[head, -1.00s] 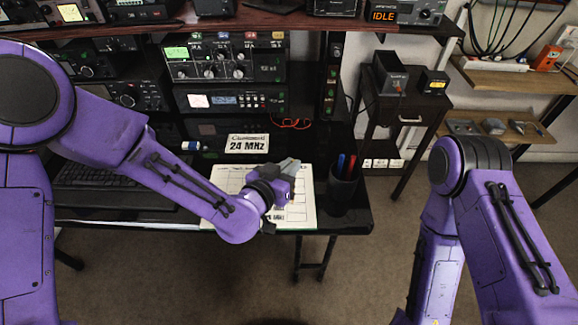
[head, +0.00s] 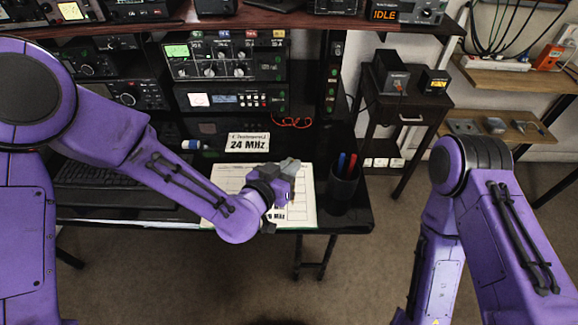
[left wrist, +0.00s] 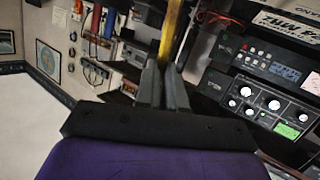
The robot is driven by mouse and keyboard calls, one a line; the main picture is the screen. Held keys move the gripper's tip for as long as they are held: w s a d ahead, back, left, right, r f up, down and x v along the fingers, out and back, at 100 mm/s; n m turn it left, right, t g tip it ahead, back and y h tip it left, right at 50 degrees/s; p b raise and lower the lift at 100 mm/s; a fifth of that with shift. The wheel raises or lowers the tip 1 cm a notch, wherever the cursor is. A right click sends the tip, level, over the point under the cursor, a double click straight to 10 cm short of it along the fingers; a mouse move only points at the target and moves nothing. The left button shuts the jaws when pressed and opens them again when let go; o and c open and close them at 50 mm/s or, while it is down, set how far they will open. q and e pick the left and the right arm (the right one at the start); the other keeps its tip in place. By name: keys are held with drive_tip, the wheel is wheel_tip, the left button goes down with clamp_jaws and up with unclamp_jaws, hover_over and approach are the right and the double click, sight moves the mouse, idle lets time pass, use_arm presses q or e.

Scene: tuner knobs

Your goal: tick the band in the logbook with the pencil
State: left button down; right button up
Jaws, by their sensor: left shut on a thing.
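The logbook (head: 229,184) lies open on the dark desk, its pages showing a printed grid with text too small to read. My left gripper (head: 289,165) is above the right part of the logbook and hides some of it. In the left wrist view, the left gripper (left wrist: 164,78) is shut on a yellow pencil (left wrist: 171,32). I cannot tell whether the pencil touches the page. A card reading "24 MHz" (head: 247,143) stands behind the logbook. My right gripper is outside the views.
A dark cup (head: 343,187) with red and blue pens stands just right of the logbook, near the desk's right edge. A keyboard (head: 105,182) lies to the left. Radio units (head: 225,57) stand on the rack behind. A small side table (head: 405,113) is farther right.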

use_arm(q)
drive_tip(key=shift+f, duration=0.35)
idle(0.3)
drive_tip(key=shift+s+d, duration=0.4)
drive_tip(key=shift+s, duration=0.05)
idle(0.3)
drive_tip(key=shift+w+d, duration=0.75)
drive_tip(key=shift+d, duration=0.2)
idle(0.6)
wheel_tip(320, 180, up, 6)
drive_tip(key=p, duration=0.5)
